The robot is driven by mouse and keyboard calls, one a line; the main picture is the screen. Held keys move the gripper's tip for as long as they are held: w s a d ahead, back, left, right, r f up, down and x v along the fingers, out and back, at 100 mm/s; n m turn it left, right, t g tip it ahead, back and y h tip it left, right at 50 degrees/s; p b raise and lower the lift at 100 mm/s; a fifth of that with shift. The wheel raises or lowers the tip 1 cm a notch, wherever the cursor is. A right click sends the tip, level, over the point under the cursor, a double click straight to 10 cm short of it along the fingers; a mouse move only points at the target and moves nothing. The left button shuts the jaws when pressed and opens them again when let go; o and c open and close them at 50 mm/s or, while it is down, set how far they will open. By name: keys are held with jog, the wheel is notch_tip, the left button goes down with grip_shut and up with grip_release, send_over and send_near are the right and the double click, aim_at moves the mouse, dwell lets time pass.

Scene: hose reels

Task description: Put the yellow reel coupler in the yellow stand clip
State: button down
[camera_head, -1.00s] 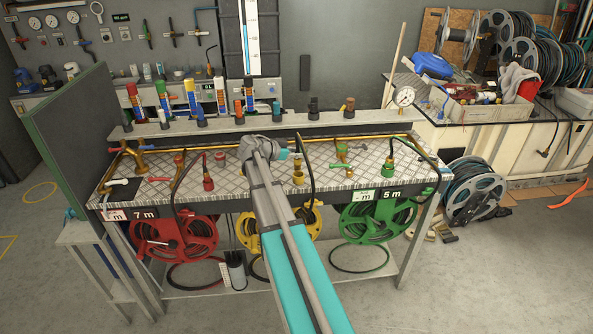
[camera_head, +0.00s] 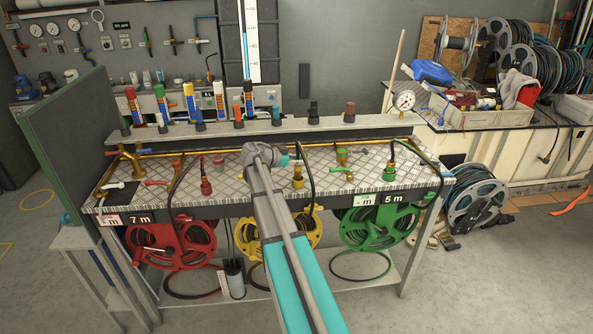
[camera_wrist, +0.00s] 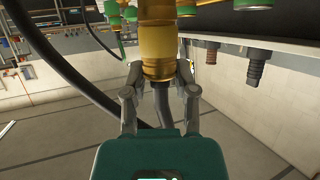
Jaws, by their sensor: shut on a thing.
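My gripper (camera_wrist: 157,72) is shut on the brass-yellow reel coupler (camera_wrist: 157,38) in the wrist view, with one finger on each side of it. A dark hose shows behind the coupler. In the head view my gripper (camera_head: 284,161) is over the middle of the bench, partly hidden by my arm. A brass-yellow fitting (camera_head: 297,180) stands just right of it, beside a black hose arc; I cannot tell whether it is the held coupler or part of the stand. The yellow reel (camera_head: 302,232) hangs below the bench, partly behind my arm. The yellow clip is not clearly distinguishable.
The red coupler (camera_head: 206,187) is to the left and the green coupler (camera_head: 390,173) to the right, both with hoses. A shelf (camera_head: 265,127) with several coloured pieces runs behind. A dark panel (camera_head: 70,145) bounds the left end.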

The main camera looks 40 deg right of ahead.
aim_at(298, 172)
jog(key=shift+f+b, duration=1.15)
jog(key=shift+f, duration=0.35)
jog(key=shift+f, duration=0.1)
jog(key=shift+c, duration=2)
grip_release()
jog(key=shift+a+r, duration=0.1)
jog(key=shift+r, duration=0.1)
jog(key=p+v, duration=0.4)
jog(key=v, duration=0.8)
jog(key=shift+p, duration=0.3)
jog(key=shift+s+f, duration=0.1)
jog(key=shift+s, duration=0.05)
